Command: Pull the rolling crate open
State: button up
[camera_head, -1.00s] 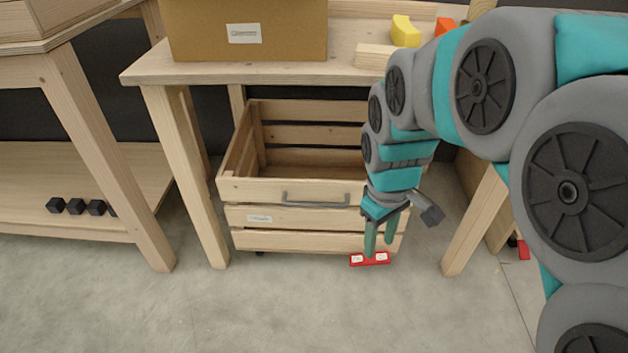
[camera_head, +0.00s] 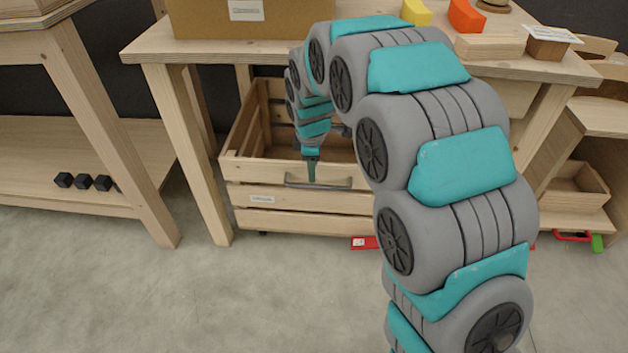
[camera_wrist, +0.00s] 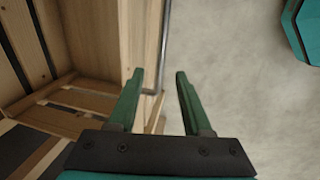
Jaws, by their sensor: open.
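The rolling crate (camera_head: 258,170) is a slatted light-wood box under the workbench, open at the top and empty where I see inside. Its grey bar handle (camera_head: 334,186) runs across the upper front board. The handle also shows in the wrist view (camera_wrist: 165,45), with the crate wall (camera_wrist: 148,35) to its left. My gripper (camera_head: 312,182) points down at the left part of the handle. In the wrist view the open fingers (camera_wrist: 159,74) are on either side of the handle's line, with nothing clamped. My arm hides the crate's right part.
A workbench (camera_head: 150,48) stands over the crate, its left leg (camera_head: 201,150) close beside it. A red object (camera_head: 364,243) lies on the floor at the crate's front. A second table (camera_head: 112,130) is at left. The floor (camera_head: 250,300) in front is clear.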

aim_at(314, 185)
jog(key=f, duration=0.4)
jog(key=w+f, duration=0.1)
jog(key=f, duration=0.1)
jog(key=shift+w+d+f, duration=0.1)
jog(key=shift+f, duration=0.3)
grip_shut()
dwell(1.0)
